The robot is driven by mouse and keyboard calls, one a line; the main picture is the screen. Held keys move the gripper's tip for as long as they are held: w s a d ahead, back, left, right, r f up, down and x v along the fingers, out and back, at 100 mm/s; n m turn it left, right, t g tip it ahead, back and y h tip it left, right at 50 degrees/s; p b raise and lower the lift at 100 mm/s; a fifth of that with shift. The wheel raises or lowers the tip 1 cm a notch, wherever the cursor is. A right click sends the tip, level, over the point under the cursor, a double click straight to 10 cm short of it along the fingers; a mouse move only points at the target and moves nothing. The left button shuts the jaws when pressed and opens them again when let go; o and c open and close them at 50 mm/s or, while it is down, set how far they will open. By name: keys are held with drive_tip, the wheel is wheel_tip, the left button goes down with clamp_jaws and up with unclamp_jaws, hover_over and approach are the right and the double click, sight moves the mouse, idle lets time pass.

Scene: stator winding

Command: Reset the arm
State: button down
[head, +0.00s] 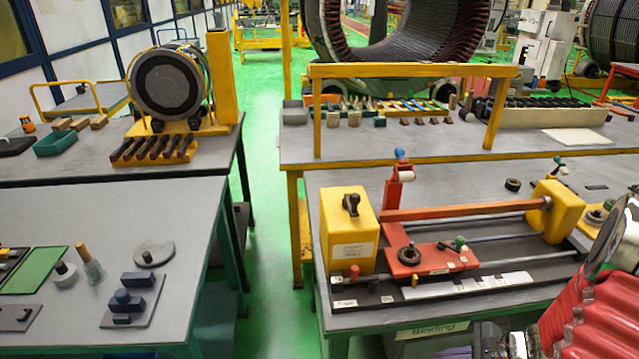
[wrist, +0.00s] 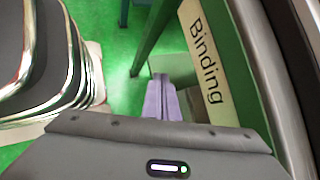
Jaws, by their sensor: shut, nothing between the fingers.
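My gripper (wrist: 160,80) shows in the wrist view as two pale purple fingers pressed together beyond the dark wrist housing. It is shut and holds nothing. It points down past the green table frame, beside the "Binding" sign (wrist: 205,60), over the green floor. No gap to the sign or frame can be judged. In the head view, part of my arm with a red ribbed sleeve is at the lower right, in front of the right bench. The gripper fingers cannot be made out there.
The right bench (head: 560,170) carries a red and yellow winding fixture (head: 350,240); the same sign (head: 432,330) hangs on its front edge. The left bench (head: 120,215) holds small tools and a green mat (head: 35,270). Green floor (head: 265,200) lies clear between the benches.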

drive_tip(key=s+a+r+n+h, duration=0.2)
drive_tip(key=a+r+n, duration=0.4)
drive_tip(key=r, duration=0.5)
drive_tip(key=s+a+r+n+h, duration=0.2)
drive_tip(key=s+a+r+n, duration=0.2)
drive_tip(key=r, duration=0.7)
drive_tip(key=s+a+r+n+h, duration=0.2)
drive_tip(key=s+a+r+n, duration=0.2)
drive_tip(key=a+r+n, duration=0.5)
drive_tip(key=shift+r+n+t+h, duration=0.3)
drive_tip(key=shift+r+n+h, duration=0.1)
drive_tip(key=shift+r+n, duration=0.55)
drive_tip(key=c, duration=2.5)
unclamp_jaws()
drive_tip(key=shift+f, duration=0.1)
